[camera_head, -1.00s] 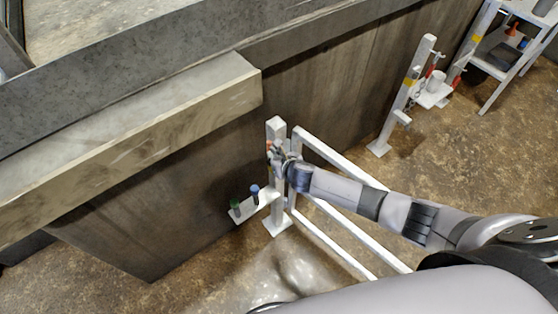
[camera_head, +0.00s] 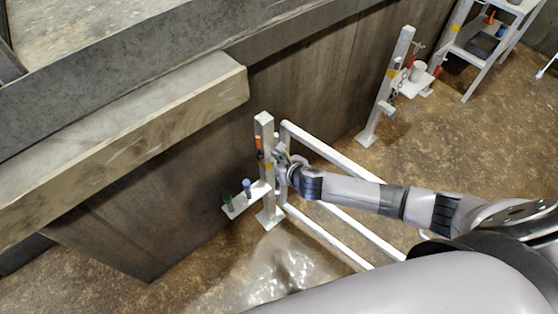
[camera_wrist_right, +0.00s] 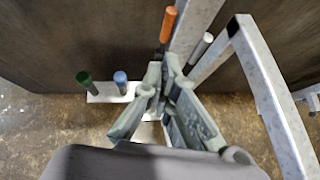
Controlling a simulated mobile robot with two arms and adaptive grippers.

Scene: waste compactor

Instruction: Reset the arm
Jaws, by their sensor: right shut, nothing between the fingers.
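My right arm reaches in from the right in the head view. Its gripper (camera_head: 279,158) is beside the white post (camera_head: 265,180), close to the hinge side of a white gate (camera_head: 325,231). In the right wrist view the gripper (camera_wrist_right: 163,66) is shut and empty, its fingertips near the lower end of an orange handle (camera_wrist_right: 168,24) on the post. The orange handle also shows in the head view (camera_head: 259,144). I cannot tell whether the fingertips touch it. My left gripper is not in view.
A small white shelf (camera_head: 237,208) on the post carries a green-topped (camera_head: 227,201) and a blue-topped (camera_head: 247,184) piece. A second white post (camera_head: 386,92) with a cup (camera_head: 417,71) and a shelf rack (camera_head: 478,47) stand at upper right. A dark wall (camera_head: 150,185) rises behind.

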